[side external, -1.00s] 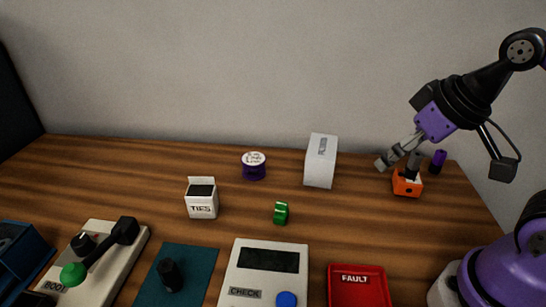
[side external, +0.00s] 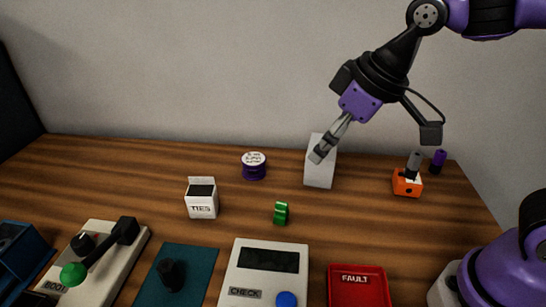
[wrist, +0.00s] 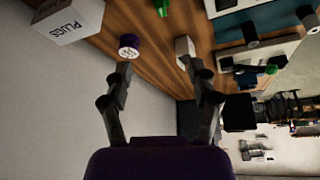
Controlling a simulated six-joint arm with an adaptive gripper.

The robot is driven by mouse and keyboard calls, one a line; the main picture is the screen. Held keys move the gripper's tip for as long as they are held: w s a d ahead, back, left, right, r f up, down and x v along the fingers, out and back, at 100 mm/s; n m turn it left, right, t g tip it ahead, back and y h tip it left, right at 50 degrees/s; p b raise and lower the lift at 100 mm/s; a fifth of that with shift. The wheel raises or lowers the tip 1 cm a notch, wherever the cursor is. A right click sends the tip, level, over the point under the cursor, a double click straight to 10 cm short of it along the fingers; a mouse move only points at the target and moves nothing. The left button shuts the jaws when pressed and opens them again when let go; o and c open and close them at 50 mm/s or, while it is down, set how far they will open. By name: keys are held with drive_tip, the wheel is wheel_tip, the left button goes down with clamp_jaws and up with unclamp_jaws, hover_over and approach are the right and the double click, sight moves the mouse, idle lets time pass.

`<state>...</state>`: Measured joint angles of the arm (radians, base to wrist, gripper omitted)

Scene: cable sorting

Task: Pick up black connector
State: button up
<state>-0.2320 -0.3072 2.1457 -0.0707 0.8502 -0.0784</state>
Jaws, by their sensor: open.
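A black connector (side external: 170,273) stands on the teal mat (side external: 204,265) at the lower left of the side external view. The black connector also shows in the wrist view (wrist: 250,36), towards the upper right. My gripper (side external: 320,153) is open and empty, high in front of the white box at the back. In the wrist view my gripper (wrist: 163,76) has its fingers wide apart with nothing between them. It is well apart from the black connector.
A white box (side external: 319,171), purple roll (side external: 254,167), TIES box (side external: 202,199) and green piece (side external: 281,213) stand mid-table. BOOT unit (side external: 98,258), CHECK unit (side external: 264,281) and red FAULT tray (side external: 358,290) line the front. An orange holder (side external: 407,186) stands at right.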

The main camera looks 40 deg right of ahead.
drive_tip(key=w+a+f+n+g+y, duration=0.1)
drive_tip(key=w+a+f+n, duration=0.15)
drive_tip(key=a, duration=0.45)
drive_tip(key=w+a+f+n+g+y, duration=0.1)
drive_tip(key=w+a+f+n, duration=0.15)
drive_tip(key=a, duration=0.45)
drive_tip(key=n, duration=0.3)
approach(172, 264)
drive_tip(key=w+f, duration=0.1)
drive_tip(key=f, duration=0.1)
drive_tip(key=shift+g, duration=0.4)
drive_tip(key=x, duration=0.4)
drive_tip(key=shift+w+a+f, duration=0.1)
drive_tip(key=shift+a+f, duration=0.05)
drive_tip(key=shift+a, duration=0.15)
drive_tip(key=x, duration=0.6)
drive_tip(key=shift+a, duration=0.2)
clamp_jaws()
